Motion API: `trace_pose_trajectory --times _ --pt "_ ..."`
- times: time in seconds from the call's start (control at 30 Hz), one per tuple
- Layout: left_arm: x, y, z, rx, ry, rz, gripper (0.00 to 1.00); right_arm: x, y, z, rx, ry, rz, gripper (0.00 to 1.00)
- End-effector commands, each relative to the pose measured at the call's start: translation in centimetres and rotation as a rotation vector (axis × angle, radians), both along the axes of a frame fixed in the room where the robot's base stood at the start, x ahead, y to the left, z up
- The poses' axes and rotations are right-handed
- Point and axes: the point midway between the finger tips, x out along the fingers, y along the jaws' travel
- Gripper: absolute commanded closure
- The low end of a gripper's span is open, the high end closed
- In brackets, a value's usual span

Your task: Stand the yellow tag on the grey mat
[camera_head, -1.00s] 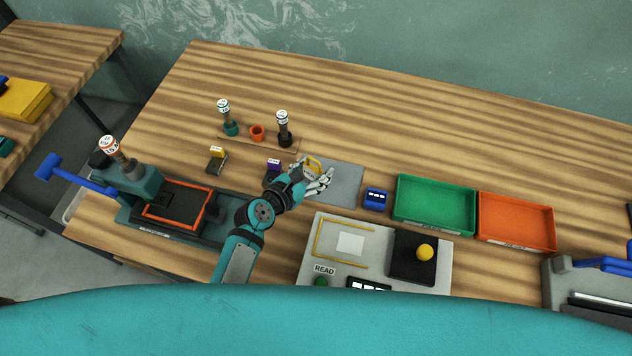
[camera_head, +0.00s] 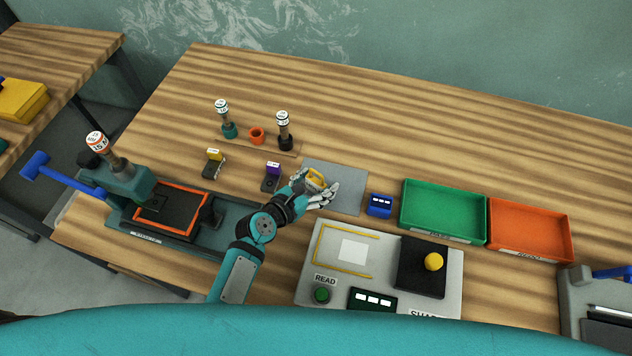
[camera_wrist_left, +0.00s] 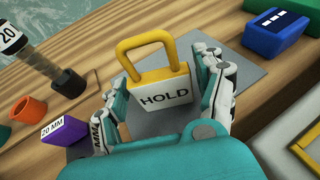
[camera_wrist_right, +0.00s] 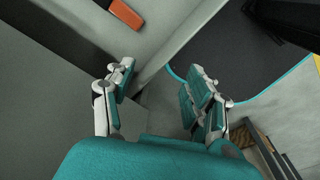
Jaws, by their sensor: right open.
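The yellow tag (camera_head: 315,180) has a yellow loop and a white face reading HOLD. In the head view my left gripper (camera_head: 325,191) is over the front left part of the grey mat (camera_head: 348,187). The mat (camera_wrist_left: 235,75) also shows behind the tag. Whether the tag's bottom touches the mat is hidden. My right gripper (camera_wrist_right: 160,72) is open and empty, away from the table top.
A blue block (camera_head: 380,205) stands right of the mat, before green (camera_head: 440,212) and orange (camera_head: 530,230) trays. A grey reader panel (camera_head: 385,262) lies in front.

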Motion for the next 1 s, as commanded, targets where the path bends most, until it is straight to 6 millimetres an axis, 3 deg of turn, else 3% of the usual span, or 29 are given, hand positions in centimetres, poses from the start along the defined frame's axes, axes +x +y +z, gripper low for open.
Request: trace_pose_trajectory --times 0.4,1.0 --pt "-0.2 0.1 0.5 0.001 0.0 0.0 0.2 0.0 0.0 0.3 0.0 0.0 0.0 0.45" --pt "-8.5 5.7 4.5 0.001 0.001 0.001 0.2 0.0 -0.1 -0.3 0.0 0.0 0.001 0.45"
